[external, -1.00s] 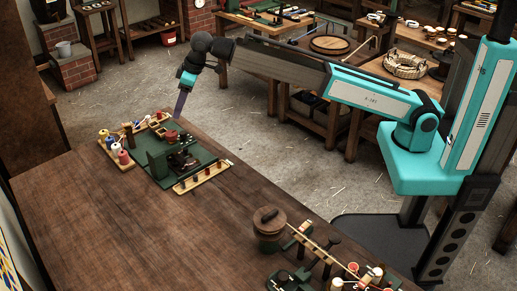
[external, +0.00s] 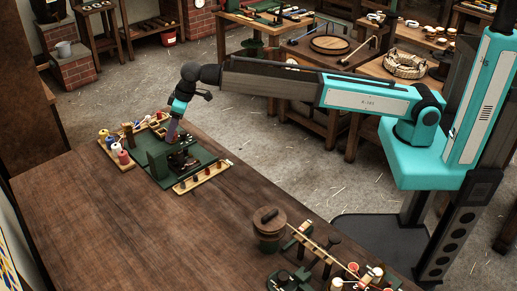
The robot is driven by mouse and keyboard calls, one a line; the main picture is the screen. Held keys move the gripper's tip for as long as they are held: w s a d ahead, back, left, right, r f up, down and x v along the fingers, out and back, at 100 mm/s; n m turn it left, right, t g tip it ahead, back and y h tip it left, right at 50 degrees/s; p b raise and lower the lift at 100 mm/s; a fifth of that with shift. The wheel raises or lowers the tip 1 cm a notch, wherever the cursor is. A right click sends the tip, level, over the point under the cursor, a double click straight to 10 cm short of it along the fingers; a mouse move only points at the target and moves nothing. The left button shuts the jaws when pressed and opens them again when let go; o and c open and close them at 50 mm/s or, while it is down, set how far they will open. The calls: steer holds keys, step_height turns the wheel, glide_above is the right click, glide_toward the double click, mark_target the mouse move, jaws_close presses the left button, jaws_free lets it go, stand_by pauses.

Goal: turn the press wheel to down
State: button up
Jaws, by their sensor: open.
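The press is too small to make out clearly. A dark green block-like fixture (external: 158,161) stands on a green mat (external: 207,156) at the far end of the long wooden table. Small dark parts (external: 183,160) sit beside it, and I cannot tell which is the press wheel or how it is turned. My gripper (external: 172,138) points down just behind and above the green fixture, close to it. The jaws look empty, and whether they touch anything is hidden at this size.
A wooden tray of thread spools (external: 118,152) lies left of the mat. A pegged wooden strip (external: 202,178) lies along its front right. A lidded tub (external: 268,229) stands nearer on the table (external: 110,220). The table's left and middle are clear.

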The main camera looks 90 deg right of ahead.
steer(key=shift+w+f, duration=0.15)
steer(key=shift+f, duration=0.15)
steer(key=c, duration=1.1)
steer(key=shift+o, duration=0.2)
